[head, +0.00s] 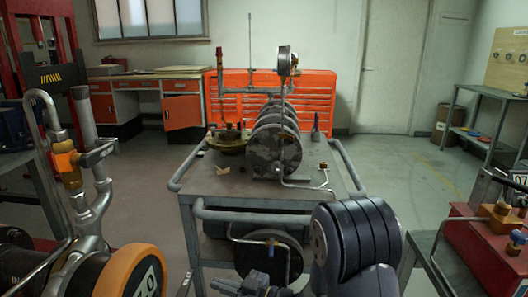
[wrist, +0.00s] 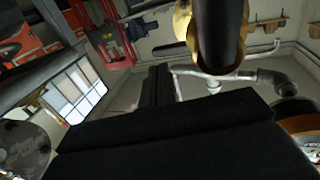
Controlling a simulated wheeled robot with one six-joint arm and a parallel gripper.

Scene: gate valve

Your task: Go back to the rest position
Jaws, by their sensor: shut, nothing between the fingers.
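My gripper (head: 240,287) is at the bottom of the head view, low in front of the trolley, partly cut off by the frame edge. Its black fingers (wrist: 156,88) fill the lower middle of the wrist view, shut with nothing between them. A metal pipe assembly with a brass-coloured fitting (head: 66,162) stands at the left in the head view, apart from my gripper. In the wrist view a brass-coloured part with a dark cylinder (wrist: 218,40) hangs near the top, beyond the fingers.
A grey trolley (head: 205,187) with a row of dark discs (head: 277,155) stands ahead. A bench with a red box (head: 480,238) is at right. Open floor (head: 390,180) lies between the trolley and right wall.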

